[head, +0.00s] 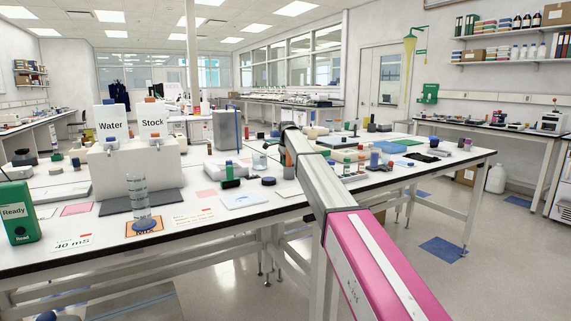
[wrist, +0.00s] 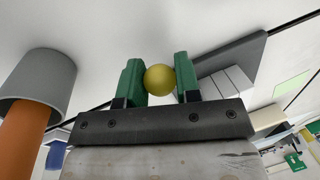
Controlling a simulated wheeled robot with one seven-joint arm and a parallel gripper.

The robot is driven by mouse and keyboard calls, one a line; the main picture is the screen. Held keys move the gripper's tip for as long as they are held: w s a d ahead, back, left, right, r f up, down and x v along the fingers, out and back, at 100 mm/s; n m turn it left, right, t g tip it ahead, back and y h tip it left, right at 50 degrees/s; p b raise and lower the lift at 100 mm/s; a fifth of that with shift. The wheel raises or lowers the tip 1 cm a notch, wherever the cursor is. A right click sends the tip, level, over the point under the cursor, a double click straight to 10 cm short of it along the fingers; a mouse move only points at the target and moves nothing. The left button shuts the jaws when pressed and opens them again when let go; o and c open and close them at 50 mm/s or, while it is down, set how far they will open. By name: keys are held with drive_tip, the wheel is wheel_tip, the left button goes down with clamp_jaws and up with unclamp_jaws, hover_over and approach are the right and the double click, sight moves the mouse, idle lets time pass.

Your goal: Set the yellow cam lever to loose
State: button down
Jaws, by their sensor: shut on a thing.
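In the wrist view, a round yellow knob (wrist: 159,79), which appears to be the end of the yellow cam lever, sits between the two green fingers of my gripper (wrist: 160,82). The fingers are shut on it, one on each side. The rest of the lever and what it is mounted on are hidden behind the knob and gripper. In the head view my arm reaches over the bench, and its end hides the gripper and lever, so I cannot tell the lever's angle there.
In the wrist view, a grey cylinder (wrist: 40,80) with an orange shaft (wrist: 32,138) stands close on the left. A dark grey plate (wrist: 235,62) and white blocks (wrist: 226,84) lie to the right. The white bench (head: 110,235) holds bottles, a cylinder and a green reader (head: 18,212).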

drive_tip(key=shift+w+a+m+h, duration=0.25)
drive_tip(key=shift+w+m, duration=0.1)
drive_tip(key=shift+m, duration=0.75)
drive_tip(key=shift+w+a+m+h, duration=0.25)
drive_tip(key=shift+w+m, duration=0.1)
drive_tip(key=shift+m, duration=0.75)
drive_tip(key=c, duration=0.9)
unclamp_jaws()
drive_tip(key=shift+o, duration=0.4)
drive_tip(key=r, duration=0.3)
drive_tip(key=s+r, duration=0.1)
drive_tip(key=r, duration=0.3)
drive_tip(key=s+r, duration=0.1)
drive_tip(key=r, duration=0.2)
drive_tip(key=shift+r, duration=0.3)
